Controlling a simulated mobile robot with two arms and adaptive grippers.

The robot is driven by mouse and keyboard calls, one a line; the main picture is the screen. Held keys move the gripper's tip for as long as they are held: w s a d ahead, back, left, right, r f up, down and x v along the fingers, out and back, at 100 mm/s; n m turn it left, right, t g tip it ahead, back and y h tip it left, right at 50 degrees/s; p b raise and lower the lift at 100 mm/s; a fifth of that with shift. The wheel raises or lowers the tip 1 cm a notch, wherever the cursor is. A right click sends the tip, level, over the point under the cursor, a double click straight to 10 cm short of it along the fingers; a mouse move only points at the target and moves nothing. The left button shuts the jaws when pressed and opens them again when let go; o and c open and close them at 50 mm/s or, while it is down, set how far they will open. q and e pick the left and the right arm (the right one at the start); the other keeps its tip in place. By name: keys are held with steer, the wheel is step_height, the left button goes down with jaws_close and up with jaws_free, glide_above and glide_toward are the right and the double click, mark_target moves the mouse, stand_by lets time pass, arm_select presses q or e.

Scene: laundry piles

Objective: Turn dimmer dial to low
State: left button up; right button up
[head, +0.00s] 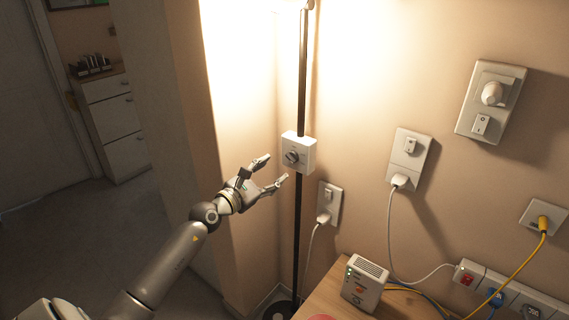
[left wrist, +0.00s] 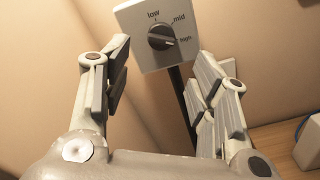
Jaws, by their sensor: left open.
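The dimmer is a white box (head: 307,143) on a black lamp pole, with a dark round dial (head: 292,157) on its front face. In the left wrist view the dial (left wrist: 160,37) sits among the labels low, mid and high; its pale mark appears to point toward high. My left gripper (head: 272,170) is open and empty, just left of and below the dial, with its fingers spread toward the box. In the left wrist view the box lies beyond and between the fingertips, with no visible contact. My right gripper is not in view.
The black pole (head: 303,85) runs up the wall corner. Wall sockets (head: 409,158) with plugs and cables are to the right. Open floor lies to the left.

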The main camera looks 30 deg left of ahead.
mark_target(292, 158)
arm_select(q)
steer(key=shift+w+d+b, duration=0.15)
steer(key=shift+w, duration=1.55)
steer(key=shift+w+d+b, duration=0.15)
steer(key=shift+w, duration=1.5)
steer(key=c, duration=1)
